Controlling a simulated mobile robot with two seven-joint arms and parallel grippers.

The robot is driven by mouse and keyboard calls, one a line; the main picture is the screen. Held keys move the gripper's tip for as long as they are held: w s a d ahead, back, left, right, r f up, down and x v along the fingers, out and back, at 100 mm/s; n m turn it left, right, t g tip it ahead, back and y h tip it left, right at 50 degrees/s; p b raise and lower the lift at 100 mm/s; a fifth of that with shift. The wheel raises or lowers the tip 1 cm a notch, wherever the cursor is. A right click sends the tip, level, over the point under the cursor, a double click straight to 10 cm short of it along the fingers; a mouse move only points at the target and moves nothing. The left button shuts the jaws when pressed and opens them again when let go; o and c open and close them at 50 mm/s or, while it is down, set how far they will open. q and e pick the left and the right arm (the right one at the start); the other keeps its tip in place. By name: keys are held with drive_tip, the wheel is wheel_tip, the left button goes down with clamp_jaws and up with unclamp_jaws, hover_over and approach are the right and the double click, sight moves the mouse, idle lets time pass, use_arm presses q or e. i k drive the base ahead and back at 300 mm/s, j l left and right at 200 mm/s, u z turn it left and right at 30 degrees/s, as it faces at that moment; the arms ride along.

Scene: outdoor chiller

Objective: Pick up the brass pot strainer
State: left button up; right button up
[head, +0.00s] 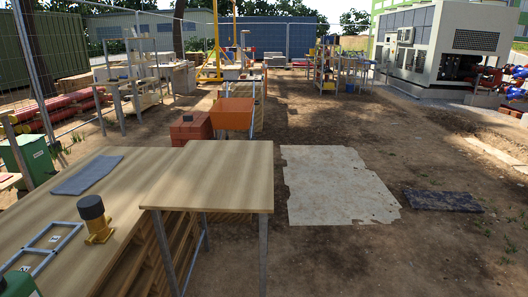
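A brass-yellow fitting with a dark cylindrical top (97,220) stands upright on the wooden workbench (140,180) at the left. It looks like the brass pot strainer. Nothing covers it in the head view. Neither my left nor my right gripper is in view.
A grey metal frame (42,246) and a grey folded cloth (87,175) lie on the bench. A raised wooden table (225,170) adjoins the bench's right side. A green object (20,284) is partly cut off at bottom left. A pale sheet (335,185) lies on open dirt ground.

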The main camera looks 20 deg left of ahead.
sight(100, 233)
drive_tip(key=i+u, duration=0.15)
drive_tip(key=u, duration=0.3)
drive_tip(key=i+l+u, duration=0.1)
drive_tip(key=u, duration=0.35)
drive_tip(key=i+l+u, duration=0.15)
drive_tip(key=u, duration=0.3)
drive_tip(key=i+l+u, duration=0.1)
drive_tip(key=u, duration=0.3)
drive_tip(key=i+l+u, duration=0.2)
drive_tip(key=u, duration=0.2)
drive_tip(key=i+l+u, duration=0.2)
drive_tip(key=u, duration=0.25)
drive_tip(key=i+l+u, duration=0.2)
drive_tip(key=u, duration=0.15)
drive_tip(key=i+l+u, duration=0.15)
drive_tip(key=l+u, duration=0.2)
drive_tip(key=l, duration=0.15)
drive_tip(key=i+l+u, duration=0.1)
drive_tip(key=l+u, duration=0.25)
